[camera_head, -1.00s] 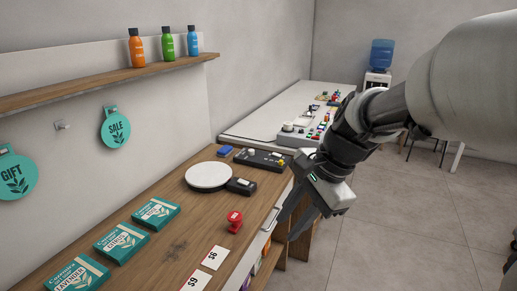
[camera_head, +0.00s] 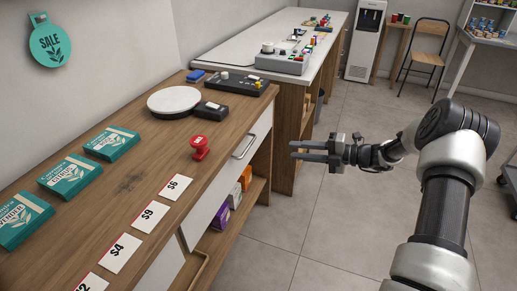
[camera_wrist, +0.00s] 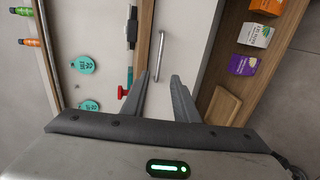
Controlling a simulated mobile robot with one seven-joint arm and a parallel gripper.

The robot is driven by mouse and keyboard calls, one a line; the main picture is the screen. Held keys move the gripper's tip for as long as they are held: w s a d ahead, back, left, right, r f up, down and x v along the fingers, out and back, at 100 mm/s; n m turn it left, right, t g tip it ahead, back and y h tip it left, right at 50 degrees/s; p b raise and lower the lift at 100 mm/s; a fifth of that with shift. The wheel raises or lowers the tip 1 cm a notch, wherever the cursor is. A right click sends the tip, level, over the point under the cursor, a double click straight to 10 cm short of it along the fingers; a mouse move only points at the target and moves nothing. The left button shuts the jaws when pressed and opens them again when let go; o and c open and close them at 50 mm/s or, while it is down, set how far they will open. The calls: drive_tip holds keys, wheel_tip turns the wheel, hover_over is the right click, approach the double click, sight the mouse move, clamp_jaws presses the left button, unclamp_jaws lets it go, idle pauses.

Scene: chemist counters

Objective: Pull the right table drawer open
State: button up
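The right table drawer has a white front (camera_head: 222,187) under the wooden counter top and looks closed. Its metal bar handle (camera_head: 245,147) is near the top of the front. My gripper (camera_head: 293,150) is out over the floor to the right of the handle, its fingers pointing left toward the drawer, open and empty. In the wrist view the handle (camera_wrist: 161,57) runs upright beyond the fingertips, roughly in line with the gap of my gripper (camera_wrist: 160,76). A gap separates the fingers from the handle, and nothing is touching.
The wooden counter (camera_head: 120,195) carries a red stamp (camera_head: 200,148), a round white plate (camera_head: 174,101), price cards and teal boxes. Small boxes stand on the shelf (camera_head: 232,222) below the drawer. A second counter (camera_head: 290,135) stands beyond. The floor (camera_head: 300,220) beside the drawer is clear.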

drive_tip(key=b+x, duration=0.2)
drive_tip(key=x, duration=1.4)
drive_tip(key=shift+a+b, duration=0.4)
drive_tip(key=shift+a, duration=0.05)
clamp_jaws()
